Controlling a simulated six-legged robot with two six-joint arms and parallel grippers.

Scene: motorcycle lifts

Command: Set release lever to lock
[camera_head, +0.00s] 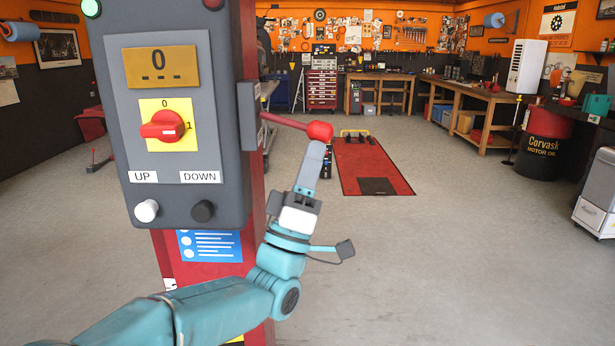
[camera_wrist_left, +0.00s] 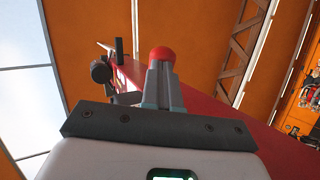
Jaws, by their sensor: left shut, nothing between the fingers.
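The release lever (camera_head: 284,121) is a red rod with a round red knob, sticking out to the right from a grey bracket on the side of the control box (camera_head: 228,120). My left gripper (camera_head: 313,150) points up from below, its fingertips at the underside of the knob. Its fingers are shut with nothing between them. In the left wrist view the red knob (camera_wrist_left: 162,54) shows just beyond the closed fingertips (camera_wrist_left: 162,72); whether they touch cannot be told. My right gripper is in neither view.
The control box carries a red rotary switch (camera_head: 163,125) and white and black buttons on a red post (camera_head: 190,270). A red motorcycle lift (camera_head: 370,165) lies on the floor behind. Workbenches and an oil drum (camera_head: 541,143) stand farther back.

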